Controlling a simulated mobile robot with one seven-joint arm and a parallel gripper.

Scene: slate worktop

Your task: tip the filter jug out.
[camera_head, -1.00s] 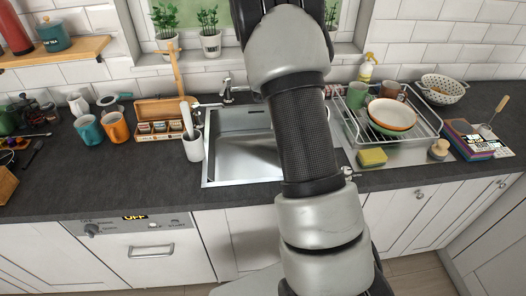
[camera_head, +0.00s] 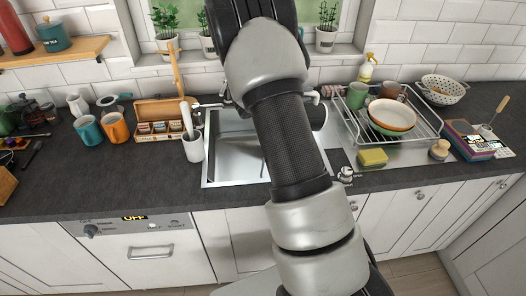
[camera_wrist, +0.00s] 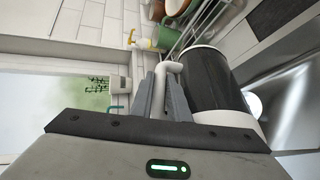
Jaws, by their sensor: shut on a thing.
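The filter jug (camera_wrist: 215,82) has a dark body with white ends and a white handle (camera_wrist: 172,72). In the wrist view my gripper (camera_wrist: 167,92) is shut on the handle, with the body beside the fingers. Against the rolled wrist picture, the jug looks tipped well over, roughly on its side. In the head view a dark part of the jug (camera_head: 318,116) shows right of my arm, above the right side of the sink (camera_head: 236,160). My arm hides the rest of it and my gripper there. I cannot see any contents or liquid leaving it.
A dish rack (camera_head: 392,118) with bowls and mugs stands right of the sink, with a yellow sponge (camera_head: 373,157) in front. A white pestle holder (camera_head: 193,148) and a wooden box (camera_head: 160,130) stand to the left. Potted plants (camera_head: 326,38) line the windowsill.

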